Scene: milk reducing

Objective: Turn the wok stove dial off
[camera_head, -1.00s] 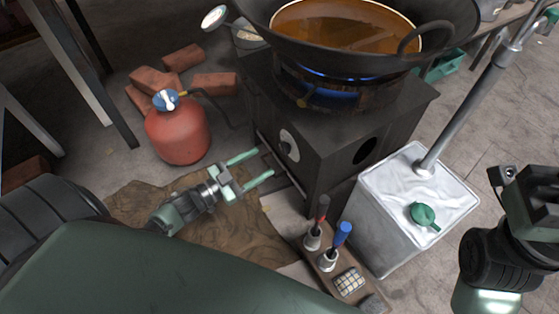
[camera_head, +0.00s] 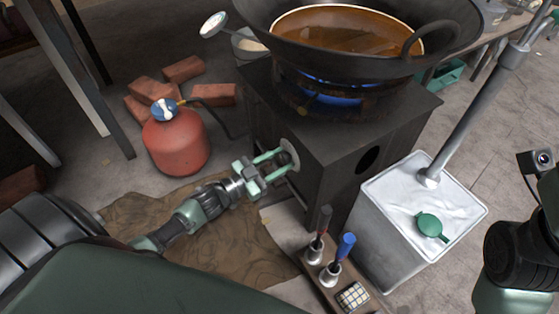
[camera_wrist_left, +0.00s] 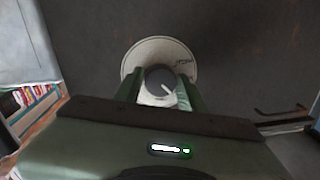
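The wok stove (camera_head: 330,165) is a dark metal box with its round pale dial (camera_head: 291,150) on the front left face. In the left wrist view the dial plate (camera_wrist_left: 150,50) has a grey knob (camera_wrist_left: 158,79) with a white pointer mark that points down and right. My left gripper (camera_head: 280,161) is at the dial. In the wrist view its green fingers stand on both sides of the knob, apart, with small gaps showing. Blue flame (camera_head: 330,97) burns under the wok (camera_head: 385,62), which holds brown liquid. My right arm is at the right edge; its fingers are not visible.
A red gas bottle (camera_head: 177,147) stands left of the stove, with bricks (camera_head: 184,69) behind it. A tool holder (camera_head: 325,276) with two handles is in front of the stove.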

